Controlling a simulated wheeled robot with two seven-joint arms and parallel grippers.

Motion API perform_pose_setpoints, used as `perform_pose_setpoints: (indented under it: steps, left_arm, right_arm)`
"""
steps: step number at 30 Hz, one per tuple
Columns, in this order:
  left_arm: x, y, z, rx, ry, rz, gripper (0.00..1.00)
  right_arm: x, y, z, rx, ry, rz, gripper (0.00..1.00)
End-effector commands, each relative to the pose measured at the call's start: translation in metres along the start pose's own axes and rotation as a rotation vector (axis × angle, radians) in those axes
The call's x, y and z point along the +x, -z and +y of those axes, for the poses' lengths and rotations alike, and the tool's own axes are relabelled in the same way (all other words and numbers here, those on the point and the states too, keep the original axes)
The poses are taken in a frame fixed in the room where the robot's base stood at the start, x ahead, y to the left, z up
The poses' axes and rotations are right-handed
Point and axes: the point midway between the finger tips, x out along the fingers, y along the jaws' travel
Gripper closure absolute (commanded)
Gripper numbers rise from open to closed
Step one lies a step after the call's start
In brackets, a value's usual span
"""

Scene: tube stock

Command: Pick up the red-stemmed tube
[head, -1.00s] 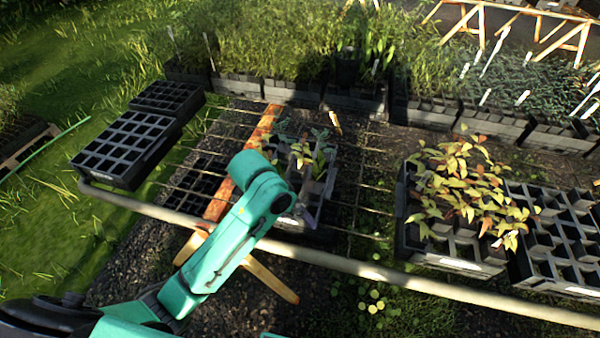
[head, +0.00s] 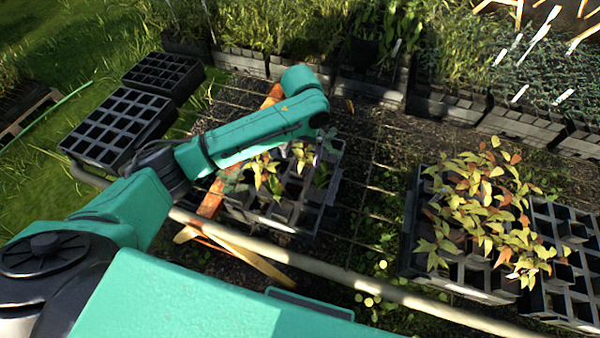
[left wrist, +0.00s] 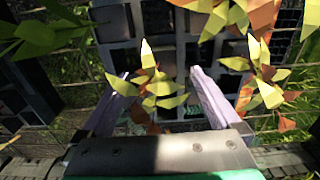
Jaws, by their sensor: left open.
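A black cell tray (head: 262,217) stands on the wire bench in the head view, with a few small yellow-green seedlings (head: 262,172) in it. In the left wrist view, a seedling with yellow-green leaves (left wrist: 158,88) and a reddish stem stands between the two lavender fingers of my left gripper (left wrist: 155,82). The gripper is open, with a finger on either side, and I see no contact. Another seedling with an orange-red stem (left wrist: 267,72) stands just right of the fingers. Tube bodies are mostly hidden by leaves and gripper. My right gripper is not in view.
A larger tray of yellow and orange-leaved plants (head: 478,205) stands to the right. Empty black trays (head: 118,128) lie at the left. Crates of dense plants (head: 500,120) line the back. A pale rail (head: 345,278) runs along the front.

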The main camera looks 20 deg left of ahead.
Motion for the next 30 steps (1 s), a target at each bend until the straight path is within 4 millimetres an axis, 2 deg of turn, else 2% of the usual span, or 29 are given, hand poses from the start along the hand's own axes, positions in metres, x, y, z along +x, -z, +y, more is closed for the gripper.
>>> perform_pose_setpoints:
  steps: [4,8,12,18,20,24,26,30]
  left_arm:
    - [0.017,-0.001,-0.001,-0.001,0.0,-0.001,0.03]
    - [0.041,-0.001,-0.005,0.0,0.002,-0.001,0.03]
    - [0.062,-0.001,-0.004,0.001,0.0,0.001,0.03]
    - [0.064,-0.001,-0.004,0.002,-0.001,0.003,0.03]
    - [0.064,-0.001,-0.004,0.002,-0.001,0.003,0.26]
    - [0.064,-0.001,-0.004,0.002,-0.001,0.003,0.8]
    - [0.064,-0.001,-0.004,0.002,-0.001,0.003,1.0]
    - [0.063,0.0,-0.004,0.002,-0.001,0.004,1.0]
  right_arm:
    - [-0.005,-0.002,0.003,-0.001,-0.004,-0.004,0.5]
    - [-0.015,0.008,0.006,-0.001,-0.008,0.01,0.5]
    - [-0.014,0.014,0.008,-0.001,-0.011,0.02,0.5]
    - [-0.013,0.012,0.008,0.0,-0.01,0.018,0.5]
    - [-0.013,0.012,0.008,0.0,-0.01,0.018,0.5]
    - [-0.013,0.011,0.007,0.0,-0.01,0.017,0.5]
    - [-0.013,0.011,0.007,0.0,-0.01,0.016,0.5]
    - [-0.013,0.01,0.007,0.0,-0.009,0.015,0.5]
